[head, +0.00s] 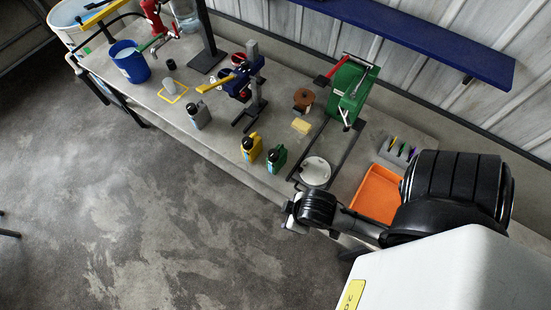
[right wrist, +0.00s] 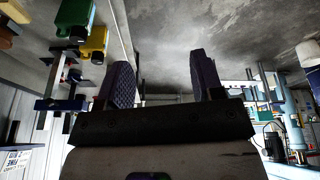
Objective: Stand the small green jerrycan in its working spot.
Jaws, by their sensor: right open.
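The small green jerrycan (head: 276,158) stands upright on the bench near its front edge, with a dark cap. It also shows at the top left of the right wrist view (right wrist: 76,18). A yellow jerrycan (head: 251,147) stands just left of it. My right gripper (head: 289,212) is in front of the bench edge, below the green jerrycan in the head view and apart from it. In the right wrist view its two fingers (right wrist: 163,80) are spread with nothing between them. My left gripper is in neither view.
A grey jerrycan (head: 199,116) stands farther left. A yellow outlined square (head: 173,98) is marked on the bench near a blue bucket (head: 130,63). A blue-topped stand (head: 250,85), a green press (head: 352,94), a white disc (head: 316,171) and an orange tray (head: 378,194) occupy the bench.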

